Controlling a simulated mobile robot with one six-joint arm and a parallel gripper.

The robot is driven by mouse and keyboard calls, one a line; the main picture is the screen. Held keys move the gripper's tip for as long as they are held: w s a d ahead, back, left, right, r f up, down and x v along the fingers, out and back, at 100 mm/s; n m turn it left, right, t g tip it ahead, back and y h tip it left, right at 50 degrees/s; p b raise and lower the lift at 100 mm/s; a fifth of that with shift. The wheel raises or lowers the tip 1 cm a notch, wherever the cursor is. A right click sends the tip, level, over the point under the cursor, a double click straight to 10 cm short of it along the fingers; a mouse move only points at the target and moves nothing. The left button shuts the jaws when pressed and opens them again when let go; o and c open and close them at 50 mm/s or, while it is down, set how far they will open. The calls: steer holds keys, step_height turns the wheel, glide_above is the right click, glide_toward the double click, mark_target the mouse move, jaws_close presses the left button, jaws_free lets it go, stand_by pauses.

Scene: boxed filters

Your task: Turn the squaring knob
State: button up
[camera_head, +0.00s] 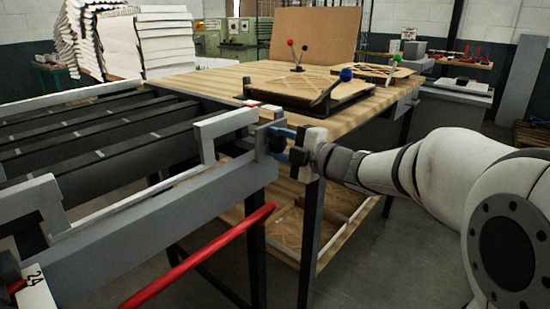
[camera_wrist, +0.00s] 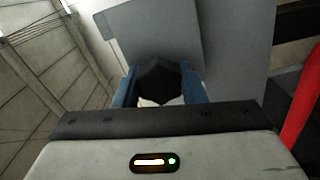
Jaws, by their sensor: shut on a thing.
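The squaring knob (camera_head: 276,141) is a small black knob at the end of the grey metal frame, near the table's front left corner. In the wrist view the dark, faceted knob (camera_wrist: 160,80) sits between two blue fingers. My gripper (camera_head: 285,145) reaches in from the right and is shut on the knob. In the wrist view my gripper (camera_wrist: 158,88) has one blue finger on each side of it. Part of the knob is hidden by the fingers, and I cannot tell its turn angle.
The grey frame (camera_head: 160,210) with dark slats (camera_head: 80,135) fills the left. A red bar (camera_head: 200,258) runs below it. A wooden table (camera_head: 235,80) stands behind, holding a framed filter (camera_head: 305,85) and handles with red, black and blue balls. Open floor (camera_head: 400,255) lies at the lower right.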

steer(key=shift+f+n+b, duration=0.25)
steer(key=shift+n+b, duration=0.75)
steer(key=shift+n, duration=0.1)
steer(key=o, duration=1)
steer(key=shift+r, duration=0.15)
steer(key=p+v, duration=0.1)
steer(key=v, duration=0.7)
steer(key=shift+r+p, duration=0.1)
steer(key=shift+p, duration=0.2)
